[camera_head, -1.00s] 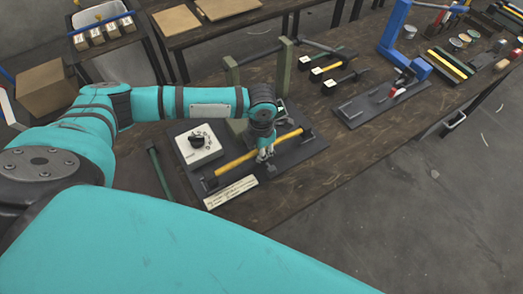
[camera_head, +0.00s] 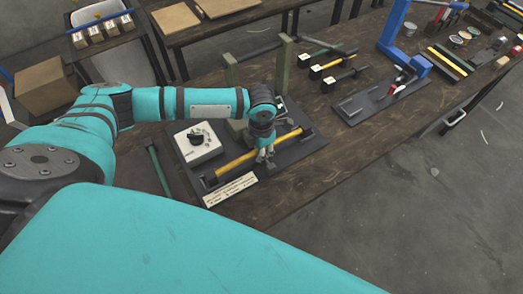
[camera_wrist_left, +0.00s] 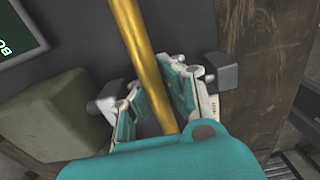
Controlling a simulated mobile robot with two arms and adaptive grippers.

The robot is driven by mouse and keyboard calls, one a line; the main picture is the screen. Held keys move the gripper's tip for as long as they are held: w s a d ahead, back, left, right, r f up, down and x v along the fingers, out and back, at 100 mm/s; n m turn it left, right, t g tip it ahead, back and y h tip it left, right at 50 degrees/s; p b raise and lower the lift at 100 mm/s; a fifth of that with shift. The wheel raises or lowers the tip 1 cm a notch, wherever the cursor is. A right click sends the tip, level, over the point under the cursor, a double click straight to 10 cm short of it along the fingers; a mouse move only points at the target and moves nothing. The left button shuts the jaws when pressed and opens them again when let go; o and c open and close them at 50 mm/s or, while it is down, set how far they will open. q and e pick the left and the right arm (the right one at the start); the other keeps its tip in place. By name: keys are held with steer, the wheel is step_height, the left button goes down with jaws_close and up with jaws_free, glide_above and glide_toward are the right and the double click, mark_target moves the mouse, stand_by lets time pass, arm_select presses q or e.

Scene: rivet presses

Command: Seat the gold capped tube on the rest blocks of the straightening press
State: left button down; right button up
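The gold tube (camera_head: 235,165) lies slantwise across the dark base plate (camera_head: 300,157) of the straightening press, with a dark piece at each end. I cannot tell whether it rests fully on the blocks. My left gripper (camera_head: 265,157) points down over the tube's middle. In the left wrist view the tube (camera_wrist_left: 144,50) runs between the gripper's two fingers (camera_wrist_left: 158,95), which stand apart with gaps beside the tube. Grey blocks (camera_wrist_left: 221,71) show on either side of the fingers. The tube's ends are outside the wrist view. My right gripper is not seen.
A white control box with a black knob (camera_head: 197,141) is left of the tube. Green posts (camera_head: 285,66) stand behind it. A label plate (camera_head: 230,190) lies in front. Dark-headed tools (camera_head: 338,83) and a blue press (camera_head: 393,30) are farther right. The bench is bare at front right.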

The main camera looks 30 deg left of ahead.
arm_select(q)
steer(key=shift+a, duration=0.1)
steer(key=c, duration=1.4)
jaws_free()
step_height(320, 180, up, 11)
steer(key=shift+f, duration=0.1)
steer(key=shift+r, duration=0.6)
steer(key=shift+s, duration=0.1)
